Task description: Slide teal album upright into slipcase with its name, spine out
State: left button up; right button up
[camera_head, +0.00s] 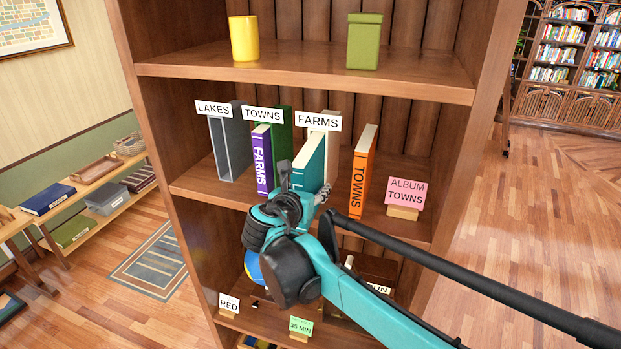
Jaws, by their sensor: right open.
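The teal album (309,165) stands upright on the middle shelf, in front of the cream slipcase (334,148) labelled FARMS. Its spine faces out and is mostly hidden by my gripper; one letter, like an L, shows. I cannot tell if it sits inside that slipcase. My right gripper (305,188) is open at the teal album's spine; whether it touches is unclear. The grey slipcase (239,145) labelled LAKES looks empty, its opening facing me. A purple album (262,160) marked FARMS stands at the green slipcase (284,125) labelled TOWNS. My left gripper is not in view.
An orange album (361,178) marked TOWNS stands right of the teal one. A pink card (406,192) reading ALBUM TOWNS stands farther right. A yellow cup (244,39) and a green canister (364,42) are on the upper shelf. Bare shelf lies between orange album and card.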

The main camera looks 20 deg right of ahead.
jog(key=shift+s, duration=0.15)
grip_shut()
